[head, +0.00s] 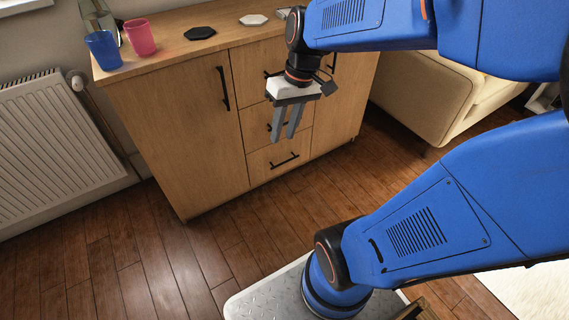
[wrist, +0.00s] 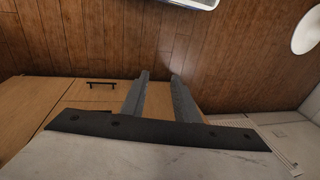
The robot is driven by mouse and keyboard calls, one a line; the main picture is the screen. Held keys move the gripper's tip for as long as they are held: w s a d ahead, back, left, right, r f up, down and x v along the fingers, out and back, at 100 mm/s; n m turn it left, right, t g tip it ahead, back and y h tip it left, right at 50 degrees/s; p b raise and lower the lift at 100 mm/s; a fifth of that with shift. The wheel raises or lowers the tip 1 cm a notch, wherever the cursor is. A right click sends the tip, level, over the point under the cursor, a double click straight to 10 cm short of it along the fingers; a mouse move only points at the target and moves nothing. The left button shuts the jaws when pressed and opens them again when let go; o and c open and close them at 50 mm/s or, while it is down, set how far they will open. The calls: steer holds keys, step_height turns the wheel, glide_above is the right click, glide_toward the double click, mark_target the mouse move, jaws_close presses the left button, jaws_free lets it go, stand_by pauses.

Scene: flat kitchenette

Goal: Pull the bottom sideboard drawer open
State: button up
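The wooden sideboard (head: 190,140) stands against the wall with a middle column of drawers between two doors. Its bottom drawer (head: 262,168) appears closed, with a black bar handle (head: 285,161) across its front. My gripper (head: 284,138) hangs in front of the drawer column, fingers pointing down, above the bottom handle in the picture and apart from it. The two grey fingers are spread with a gap and hold nothing. My gripper also shows in the wrist view (wrist: 160,76), with a black handle (wrist: 102,85) to its left. The middle drawer's handle is partly hidden behind the fingers.
A blue cup (head: 103,50), a pink cup (head: 140,37) and dark and pale coasters sit on the sideboard top. A white radiator (head: 50,140) is at left, a cream sofa (head: 430,95) at right. The wooden floor (head: 190,250) before the sideboard is clear.

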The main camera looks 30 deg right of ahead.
steer(key=w+d+f+m+y, duration=0.1)
steer(key=w+d+f+y, duration=0.5)
steer(key=w+f, duration=0.5)
steer(key=w+d+f+y, duration=0.5)
steer(key=w+d+f, duration=0.4)
steer(key=w+f, duration=0.15)
steer(key=w+d+f+m+t+y, duration=0.1)
steer(key=d+f+t, duration=0.1)
steer(key=d+f, duration=0.45)
steer(key=w+d+f+m+t+y, duration=0.1)
steer(key=d+f+m+t, duration=0.15)
steer(key=f, duration=0.75)
steer(key=m+t+h, duration=0.1)
steer(key=m+t, duration=0.2)
steer(key=t, duration=0.5)
glide_toward(285, 162)
steer(key=x, duration=0.9)
steer(key=shift+w+a+f, duration=0.2)
steer(key=shift+w+f, duration=0.05)
steer(key=shift+w, duration=0.2)
jaws_close()
